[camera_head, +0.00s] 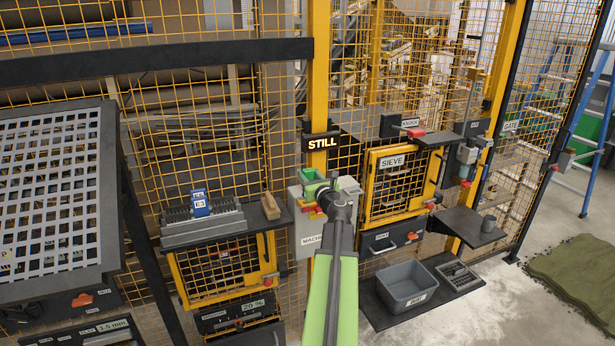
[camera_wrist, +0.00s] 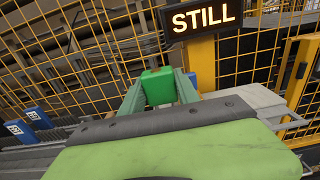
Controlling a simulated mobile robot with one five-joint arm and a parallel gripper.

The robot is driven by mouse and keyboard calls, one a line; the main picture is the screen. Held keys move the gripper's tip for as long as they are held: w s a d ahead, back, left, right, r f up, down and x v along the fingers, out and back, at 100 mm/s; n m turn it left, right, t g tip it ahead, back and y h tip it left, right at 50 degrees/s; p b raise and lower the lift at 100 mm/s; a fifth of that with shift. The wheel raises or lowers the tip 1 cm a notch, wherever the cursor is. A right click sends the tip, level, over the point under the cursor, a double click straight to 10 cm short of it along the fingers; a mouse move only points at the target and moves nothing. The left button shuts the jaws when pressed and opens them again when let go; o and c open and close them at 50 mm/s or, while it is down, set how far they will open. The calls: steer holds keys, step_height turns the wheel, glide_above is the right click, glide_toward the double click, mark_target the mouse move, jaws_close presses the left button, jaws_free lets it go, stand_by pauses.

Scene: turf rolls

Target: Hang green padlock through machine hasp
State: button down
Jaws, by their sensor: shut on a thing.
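My gripper (camera_head: 318,186) is shut on the green padlock (camera_wrist: 158,87), which sits between its two grey-green fingers in the wrist view. In the head view the green padlock (camera_head: 308,174) shows small at the end of my arm, in front of the yellow post below the STILL sign. A grey box (camera_head: 305,240) with a label starting "MACH" is behind and below my gripper. A red and yellow part (camera_head: 312,209) shows on that box, partly covered by my arm. I cannot make out the hasp or the padlock's shackle.
The lit STILL sign (camera_head: 322,142) is on the post just above my gripper. A shelf with a grey rack (camera_head: 203,226) and blue tags is at left. The SIEVE door (camera_head: 392,182) is at right. A grey bin (camera_head: 407,284) sits low at right.

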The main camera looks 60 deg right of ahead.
steer(key=shift+f+b, duration=1.3)
steer(key=shift+f, duration=0.45)
steer(key=shift+f, duration=0.1)
steer(key=shift+f+b, duration=0.35)
steer(key=shift+b, duration=0.15)
steer(key=shift+f, duration=0.1)
steer(key=shift+f+b, duration=2)
steer(key=shift+b, duration=0.05)
steer(key=c, duration=0.8)
jaws_free()
